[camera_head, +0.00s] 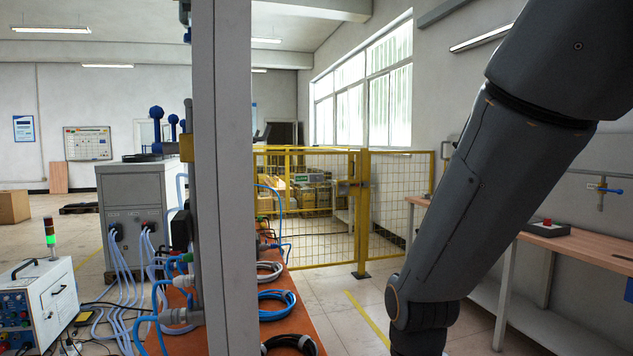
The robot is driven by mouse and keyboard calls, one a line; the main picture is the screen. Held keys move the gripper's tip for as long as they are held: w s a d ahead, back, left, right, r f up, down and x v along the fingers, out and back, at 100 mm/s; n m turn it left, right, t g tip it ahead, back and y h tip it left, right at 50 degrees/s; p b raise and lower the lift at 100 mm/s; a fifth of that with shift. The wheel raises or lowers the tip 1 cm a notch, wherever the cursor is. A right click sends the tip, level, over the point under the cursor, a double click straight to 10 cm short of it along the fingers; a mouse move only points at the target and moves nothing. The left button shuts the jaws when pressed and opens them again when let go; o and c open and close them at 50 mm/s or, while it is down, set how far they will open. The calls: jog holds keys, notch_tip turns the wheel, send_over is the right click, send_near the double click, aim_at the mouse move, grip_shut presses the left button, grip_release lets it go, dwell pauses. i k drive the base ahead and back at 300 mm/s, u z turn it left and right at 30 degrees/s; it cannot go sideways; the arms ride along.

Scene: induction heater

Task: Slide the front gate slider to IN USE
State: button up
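A yellow mesh fence with a gate (361,225) stands across the aisle in the middle distance. A latch-like part (350,187), probably the slider, is on the gate beside its yellow post. It is too small to read any label or tell its position. My dark grey arm comes down from the upper right and leaves the picture at the bottom, right of the gate. My gripper is out of view below the frame.
A grey column (224,180) blocks part of the view on the left. An orange-topped table (278,330) with coiled hoses is beside it. A workbench (575,243) stands on the right. Tiled floor (372,293) lies open before the gate.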

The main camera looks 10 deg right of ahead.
aim_at(314, 177)
jog(key=z, duration=0.45)
jog(key=k, duration=0.55)
jog(key=z, duration=0.5)
jog(key=i, duration=1.85)
jog(key=u, duration=0.5)
jog(key=i, duration=1.9)
jog(key=u, duration=0.55)
jog(key=i, duration=2.95)
jog(key=u, duration=0.2)
